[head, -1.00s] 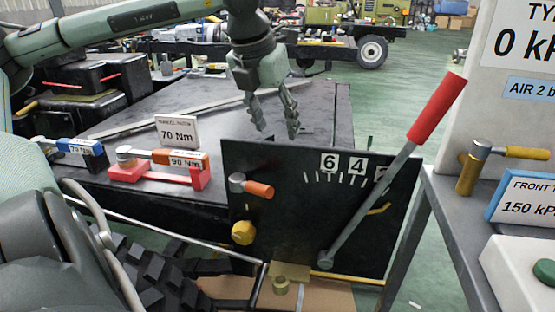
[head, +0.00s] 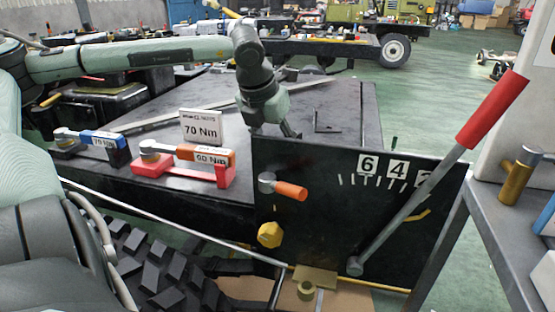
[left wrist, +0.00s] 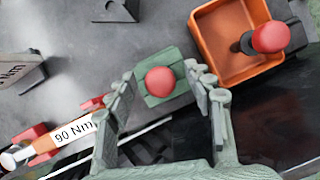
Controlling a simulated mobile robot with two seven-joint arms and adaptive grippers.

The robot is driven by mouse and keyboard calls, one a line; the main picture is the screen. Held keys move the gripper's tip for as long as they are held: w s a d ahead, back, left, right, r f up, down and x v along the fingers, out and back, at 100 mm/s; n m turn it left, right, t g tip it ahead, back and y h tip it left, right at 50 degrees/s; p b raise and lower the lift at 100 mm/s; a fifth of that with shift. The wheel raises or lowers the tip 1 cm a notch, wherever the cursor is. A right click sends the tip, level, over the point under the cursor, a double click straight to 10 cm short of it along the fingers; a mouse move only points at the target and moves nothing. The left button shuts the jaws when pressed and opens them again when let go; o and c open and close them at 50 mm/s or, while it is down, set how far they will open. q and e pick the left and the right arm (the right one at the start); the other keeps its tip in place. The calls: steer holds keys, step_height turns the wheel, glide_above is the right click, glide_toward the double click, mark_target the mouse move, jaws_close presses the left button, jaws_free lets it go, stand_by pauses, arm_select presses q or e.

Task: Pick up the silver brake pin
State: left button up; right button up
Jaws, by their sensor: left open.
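In the left wrist view, a round red knob (left wrist: 160,82) sits on a small green block (left wrist: 168,100) on the dark bench top, between my open fingers. A second red knob (left wrist: 270,37) on a dark stem stands in an orange square tray (left wrist: 202,30). No plainly silver pin shows, and I cannot tell whether either knob tops the brake pin. My left gripper (left wrist: 163,84) is open and empty, pointing down with its fingers either side of the first knob. In the head view its fingertips are hidden behind the black panel (head: 330,220). My right gripper is not in view.
The black panel with a red-handled lever (head: 493,108) stands in front of the gripper. Torque wrenches labelled 70 Nm (head: 104,140) and 90 Nm (head: 213,155) lie to the left. A 70 Nm sign (head: 201,127) stands behind them. A grey bench (head: 490,230) is at right.

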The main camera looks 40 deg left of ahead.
arm_select(q)
jaws_close()
steer(key=shift+r, duration=0.1)
